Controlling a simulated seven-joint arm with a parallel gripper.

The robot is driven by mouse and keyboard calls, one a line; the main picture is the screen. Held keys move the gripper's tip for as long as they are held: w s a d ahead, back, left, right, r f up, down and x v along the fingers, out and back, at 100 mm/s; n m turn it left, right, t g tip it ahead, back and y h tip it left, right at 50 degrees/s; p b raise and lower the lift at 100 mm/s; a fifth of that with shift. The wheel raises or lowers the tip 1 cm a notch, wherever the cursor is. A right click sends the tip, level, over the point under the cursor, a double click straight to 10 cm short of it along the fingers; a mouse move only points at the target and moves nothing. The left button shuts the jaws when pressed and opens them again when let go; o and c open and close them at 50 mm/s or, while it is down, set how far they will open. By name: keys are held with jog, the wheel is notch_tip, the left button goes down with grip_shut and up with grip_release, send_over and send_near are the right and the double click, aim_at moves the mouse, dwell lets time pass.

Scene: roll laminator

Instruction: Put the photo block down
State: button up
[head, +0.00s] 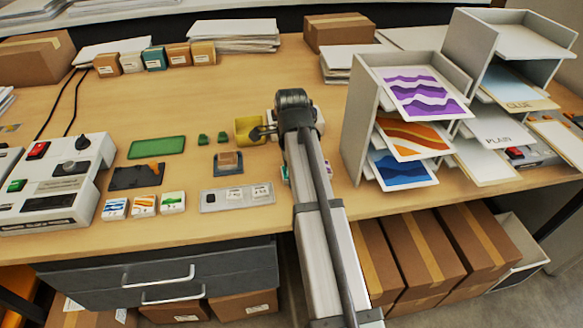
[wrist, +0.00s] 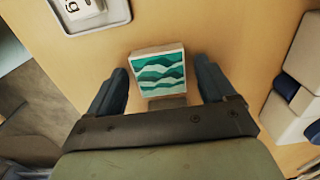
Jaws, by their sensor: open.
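The photo block (wrist: 161,74), a small white block with a teal wavy print on top, shows in the wrist view between my fingertips. It appears to lie flat on the wooden table. My gripper (wrist: 161,66) is open, with one dark finger on each side of the block. There is a gap on the right side and a narrower one on the left. In the head view my arm covers the gripper and most of the table under it; only a small coloured edge (head: 285,173) shows left of the arm, and I cannot tell if it is this block.
A grey tray (head: 220,205) with small white tiles lies left of my arm; its corner also shows in the wrist view (wrist: 117,14). Three other printed blocks (head: 144,206) stand near the table's front edge. Shelves with prints (head: 357,125) rise to the right.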

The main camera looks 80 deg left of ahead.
jog(key=shift+r, duration=0.1)
notch_tip(320, 180, up, 12)
dwell(0.5)
dwell(0.5)
